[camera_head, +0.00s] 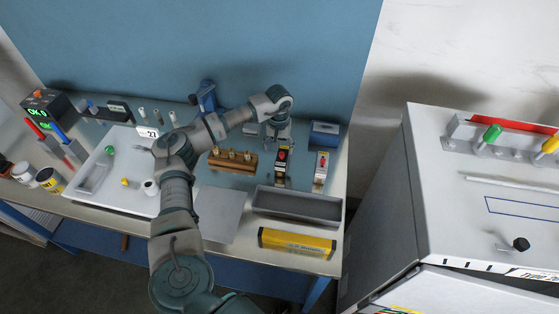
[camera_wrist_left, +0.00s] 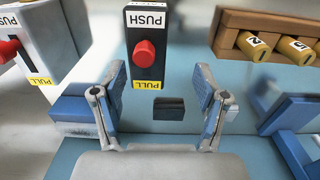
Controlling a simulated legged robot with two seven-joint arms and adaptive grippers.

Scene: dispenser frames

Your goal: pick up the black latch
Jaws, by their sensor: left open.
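The black latch (camera_wrist_left: 169,108) looks like a small dark block on the blue mat. In the left wrist view it lies between the two fingers of my left gripper (camera_wrist_left: 162,82), apart from both. My left gripper also shows in the head view (camera_head: 277,132), reaching down over the back of the bench behind a black push/pull box. It is open and empty. In the head view I cannot make out the latch, which seems hidden by the gripper. My right gripper is in neither view.
The black push/pull box (camera_wrist_left: 147,45) with a red button stands close to the fingers. A grey red-button box (camera_head: 322,170) and a wooden rack (camera_head: 232,163) flank it. A blue box (camera_head: 324,134) is nearby. A grey tray (camera_head: 298,205) lies in front.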

